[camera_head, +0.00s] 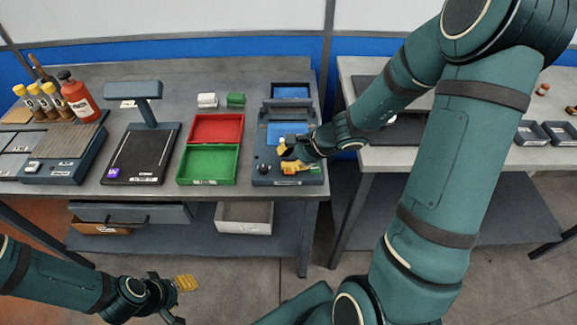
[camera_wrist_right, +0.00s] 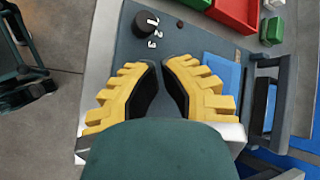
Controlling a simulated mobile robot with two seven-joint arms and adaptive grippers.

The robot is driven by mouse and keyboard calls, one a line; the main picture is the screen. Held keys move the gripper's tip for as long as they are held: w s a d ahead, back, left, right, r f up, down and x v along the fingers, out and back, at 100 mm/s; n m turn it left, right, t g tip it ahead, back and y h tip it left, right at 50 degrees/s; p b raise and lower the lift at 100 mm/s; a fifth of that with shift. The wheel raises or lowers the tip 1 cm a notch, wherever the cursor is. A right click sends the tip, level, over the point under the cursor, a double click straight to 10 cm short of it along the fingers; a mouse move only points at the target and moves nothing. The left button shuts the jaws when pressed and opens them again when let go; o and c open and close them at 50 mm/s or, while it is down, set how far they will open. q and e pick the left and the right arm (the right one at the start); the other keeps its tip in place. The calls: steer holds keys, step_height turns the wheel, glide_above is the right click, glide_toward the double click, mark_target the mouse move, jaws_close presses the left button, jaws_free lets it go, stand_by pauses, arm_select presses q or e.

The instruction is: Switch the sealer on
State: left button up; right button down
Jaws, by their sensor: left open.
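The sealer is the dark blue-grey machine (camera_head: 262,150) at the right end of the left bench, with a blue panel and a raised bar at its back. Its top also fills the middle of the right wrist view (camera_wrist_right: 120,45). A round black knob (camera_wrist_right: 145,22) with the numbers 1, 2, 3 beside it sits on top. My right gripper (camera_head: 292,158) is low over the sealer's front part, right of the knob. Its yellow fingers (camera_wrist_right: 162,68) are a little apart, with nothing seen between them. They hide part of the top; I see no switch. My left gripper (camera_head: 182,300) is open and empty, in front of the bench.
Red (camera_head: 218,117) and green (camera_head: 186,180) bins stand left of the sealer. Further left are a scale-like stand (camera_head: 165,135), a red bottle (camera_head: 77,100) and brown vials. Small white and green blocks lie behind the bins. A second bench (camera_head: 430,158) stands to the right.

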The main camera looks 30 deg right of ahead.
steer(key=shift+f, duration=0.15)
steer(key=shift+r+p, duration=0.45)
steer(key=shift+r, duration=0.25)
step_height(320, 180, up, 6)
steer(key=p, duration=0.4)
stand_by(0.5)
